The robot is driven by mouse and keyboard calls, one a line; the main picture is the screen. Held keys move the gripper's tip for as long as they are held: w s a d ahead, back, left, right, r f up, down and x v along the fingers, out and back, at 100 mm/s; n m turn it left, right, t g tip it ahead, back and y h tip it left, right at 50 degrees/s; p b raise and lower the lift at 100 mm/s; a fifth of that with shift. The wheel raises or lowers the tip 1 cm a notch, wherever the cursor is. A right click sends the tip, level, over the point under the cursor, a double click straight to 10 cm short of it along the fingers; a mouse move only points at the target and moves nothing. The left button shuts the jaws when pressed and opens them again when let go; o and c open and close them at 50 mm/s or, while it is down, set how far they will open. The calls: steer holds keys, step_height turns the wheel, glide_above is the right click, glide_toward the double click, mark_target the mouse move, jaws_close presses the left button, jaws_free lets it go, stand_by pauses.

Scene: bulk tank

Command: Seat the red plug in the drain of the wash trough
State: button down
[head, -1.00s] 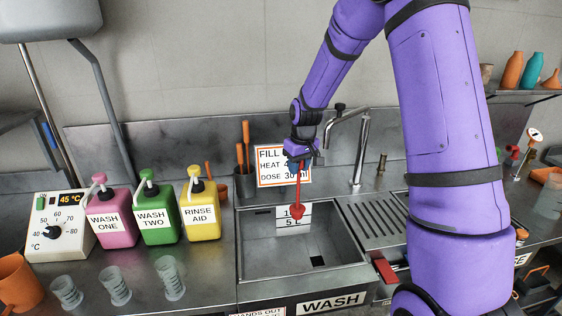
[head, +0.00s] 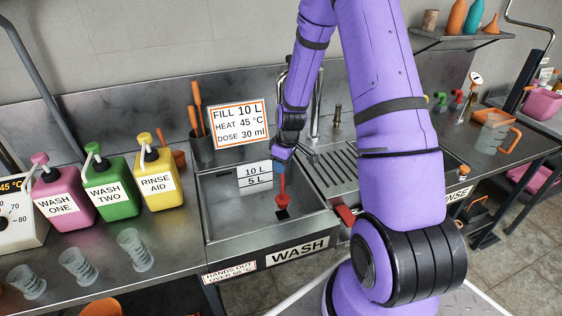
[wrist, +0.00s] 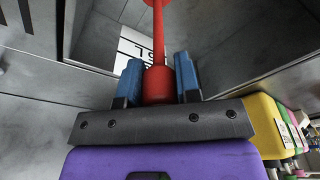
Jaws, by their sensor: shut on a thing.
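The wash trough (head: 222,228) is a steel basin with a WASH label on its front. My gripper (head: 281,166) is shut on the red plug (head: 283,198) and points down into the trough. The plug hangs below the fingers, its wide lower end just above or at the drain in the head view; I cannot tell whether they touch. In the wrist view the blue fingertips (wrist: 158,82) clasp the plug's red end, and its thin red stem (wrist: 158,35) runs away from them.
Pink, green and yellow (head: 160,182) dosing bottles stand left of the trough, with several clear cups in front. A fill sign (head: 238,124) and a pot of orange-handled tools (head: 202,148) stand behind. A ribbed drainer (head: 335,172) and a red lever (head: 345,215) lie to the right.

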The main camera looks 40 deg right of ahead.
steer(key=shift+f, duration=0.1)
steer(key=shift+f, duration=3.45)
steer(key=c, duration=0.8)
jaws_free()
steer(key=shift+o, duration=0.2)
steer(key=r, duration=0.3)
steer(key=s+r, duration=0.1)
steer(key=r, duration=0.6)
steer(key=shift+s+d+r, duration=0.25)
steer(key=shift+d+r, duration=0.05)
steer(key=shift+d, duration=0.1)
